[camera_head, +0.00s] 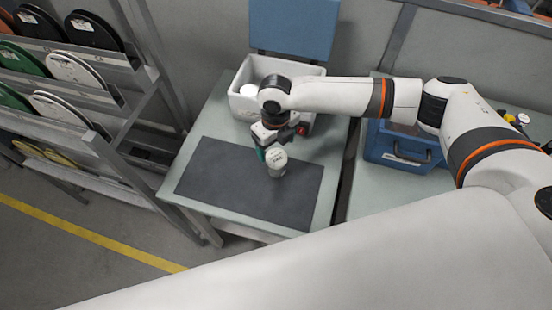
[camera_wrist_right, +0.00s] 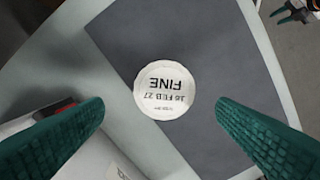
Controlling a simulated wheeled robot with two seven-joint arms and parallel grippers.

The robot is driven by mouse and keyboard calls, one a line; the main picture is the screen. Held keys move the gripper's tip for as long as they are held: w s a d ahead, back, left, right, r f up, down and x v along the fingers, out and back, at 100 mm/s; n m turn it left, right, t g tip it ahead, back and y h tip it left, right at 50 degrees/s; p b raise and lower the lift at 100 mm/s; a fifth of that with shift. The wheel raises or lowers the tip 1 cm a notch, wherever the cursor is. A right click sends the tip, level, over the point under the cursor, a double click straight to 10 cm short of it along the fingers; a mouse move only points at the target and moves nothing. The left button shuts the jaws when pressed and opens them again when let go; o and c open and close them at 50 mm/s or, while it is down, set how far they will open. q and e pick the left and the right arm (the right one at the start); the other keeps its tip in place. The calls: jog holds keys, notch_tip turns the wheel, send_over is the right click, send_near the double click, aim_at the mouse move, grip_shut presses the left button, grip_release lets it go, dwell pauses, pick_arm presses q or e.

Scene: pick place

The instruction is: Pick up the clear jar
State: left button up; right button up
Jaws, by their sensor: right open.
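The clear jar (camera_head: 277,165) stands upright on the dark mat (camera_head: 215,178), with a pale lid. In the right wrist view the lid of the jar (camera_wrist_right: 165,90) is round and white, printed with "FINE" and a date. My right gripper (camera_head: 264,150) is at the jar's upper left in the head view. In the wrist view its two green ribbed fingers (camera_wrist_right: 147,110) are wide apart, empty, with the lid in the gap ahead. The jar's sides are mostly hidden from above. Part of my left gripper (camera_wrist_right: 292,11) shows at the upper right corner, cut off by the frame.
A white open box (camera_head: 240,103) with a white item inside stands behind the mat. A blue case (camera_head: 395,150) sits on the table at the right. A rack (camera_head: 75,75) of discs stands at the left. The mat around the jar is clear.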

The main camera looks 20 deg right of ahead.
aim_at(276, 157)
notch_tip(276, 157, down, 3)
jog(key=shift+r, duration=0.2)
jog(key=f+p, duration=0.1)
jog(key=f, duration=0.2)
jog(key=shift+s+f+p, duration=0.2)
jog(key=shift+s+p, duration=0.2)
notch_tip(276, 157, down, 2)
jog(key=shift+f, duration=0.35)
pick_arm(q)
jog(key=shift+s+r, duration=0.25)
jog(key=shift+r, duration=0.3)
jog(key=shift+s+r, duration=0.25)
jog(key=shift+r, duration=0.25)
pick_arm(e)
jog(key=c, duration=1.3)
